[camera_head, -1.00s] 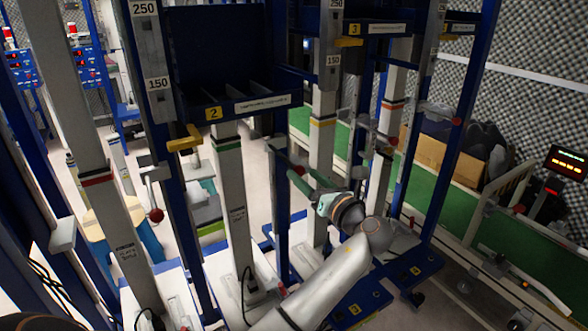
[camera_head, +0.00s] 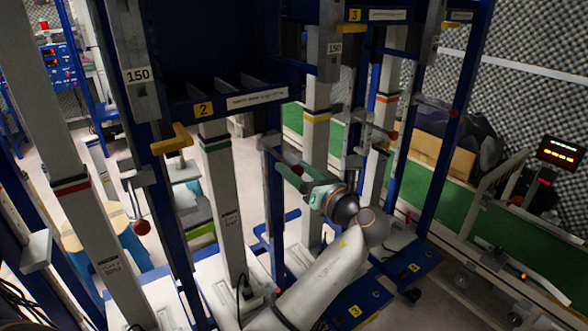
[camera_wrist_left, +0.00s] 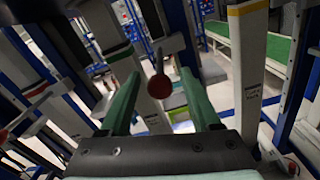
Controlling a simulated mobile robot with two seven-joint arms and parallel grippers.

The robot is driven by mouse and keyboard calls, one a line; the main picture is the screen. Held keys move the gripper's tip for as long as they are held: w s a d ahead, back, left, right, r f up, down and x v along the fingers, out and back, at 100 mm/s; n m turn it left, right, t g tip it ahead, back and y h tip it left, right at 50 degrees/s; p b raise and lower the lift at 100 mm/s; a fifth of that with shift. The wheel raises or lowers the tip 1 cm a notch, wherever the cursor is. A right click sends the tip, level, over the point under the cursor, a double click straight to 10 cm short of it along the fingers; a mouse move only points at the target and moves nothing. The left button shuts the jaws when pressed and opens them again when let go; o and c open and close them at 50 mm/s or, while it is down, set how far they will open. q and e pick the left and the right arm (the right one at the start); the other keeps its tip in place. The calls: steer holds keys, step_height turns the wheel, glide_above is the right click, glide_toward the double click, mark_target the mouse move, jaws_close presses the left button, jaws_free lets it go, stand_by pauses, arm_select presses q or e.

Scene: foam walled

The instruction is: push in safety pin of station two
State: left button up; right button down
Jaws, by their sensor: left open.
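Station two is the blue frame with the yellow "2" label (camera_head: 204,109) on its shelf edge. A red ball knob (camera_head: 296,169), seemingly the safety pin's, shows beside its right-hand post. My left gripper (camera_head: 290,176), with green fingers, is open around or just short of the knob; contact is not visible. Its fingers also show in the left wrist view (camera_wrist_left: 160,76). Another red knob (camera_head: 142,227) is at the frame's left post. My right gripper is not in view.
White columns and blue posts stand close around my left gripper. A yellow handle (camera_head: 172,141) juts out below station two's shelf. Station three (camera_head: 355,15) is behind to the right, with a green conveyor (camera_head: 432,177) beyond. Patches of pale floor are clear at left.

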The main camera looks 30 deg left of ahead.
arm_select(q)
jaws_close()
stand_by(0.6)
stand_by(0.9)
